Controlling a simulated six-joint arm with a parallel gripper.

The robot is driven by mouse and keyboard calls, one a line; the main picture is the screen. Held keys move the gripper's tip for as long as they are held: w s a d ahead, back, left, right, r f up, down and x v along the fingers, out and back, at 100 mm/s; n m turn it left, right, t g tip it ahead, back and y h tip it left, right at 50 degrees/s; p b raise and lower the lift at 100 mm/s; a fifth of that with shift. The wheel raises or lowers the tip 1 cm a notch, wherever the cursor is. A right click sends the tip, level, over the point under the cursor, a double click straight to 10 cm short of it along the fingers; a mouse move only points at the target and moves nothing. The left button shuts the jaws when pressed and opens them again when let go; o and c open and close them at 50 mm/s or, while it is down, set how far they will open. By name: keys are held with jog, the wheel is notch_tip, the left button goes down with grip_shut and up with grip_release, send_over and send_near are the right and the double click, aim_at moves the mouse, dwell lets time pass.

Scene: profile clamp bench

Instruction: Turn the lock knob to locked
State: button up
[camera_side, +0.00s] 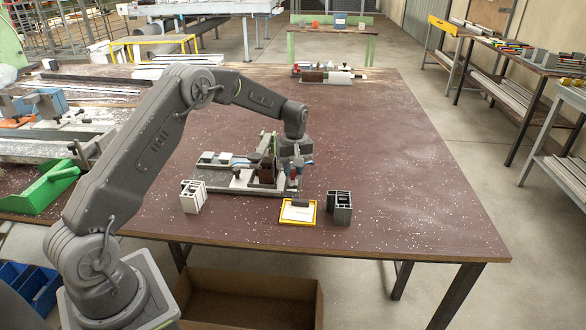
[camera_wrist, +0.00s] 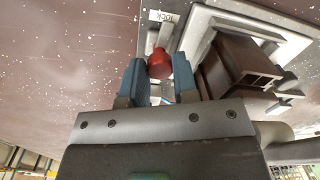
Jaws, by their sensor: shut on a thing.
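The lock knob (camera_wrist: 160,65) is red and sits between the blue fingertips of my gripper (camera_wrist: 158,69) in the wrist view. The fingers are shut on the knob from both sides. A small white label (camera_wrist: 163,16) reading "LOCK", seen upside down, lies just beyond the knob. A brown profile (camera_wrist: 238,64) is in the clamp fixture (camera_wrist: 198,22), right of the knob. In the side view, the fixture (camera_side: 240,186) stands mid-table with the brown profile (camera_side: 267,168) in it. My gripper (camera_side: 296,163) is at its right end. The knob's turn position is unclear.
A white profile block (camera_side: 192,197) stands front left of the fixture. A yellow-framed tray (camera_side: 298,212) and a dark grey profile block (camera_side: 340,207) stand in front right. Another fixture (camera_side: 325,75) is at the far table edge. The table's right side is clear.

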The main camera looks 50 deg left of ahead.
aim_at(295, 172)
jog(key=m, duration=0.3)
jog(key=shift+m, duration=2.4)
jog(key=o, duration=0.9)
jog(key=shift+o, duration=0.2)
notch_tip(295, 172, up, 14)
jog(key=shift+d, duration=0.3)
jog(key=shift+w+f, duration=0.1)
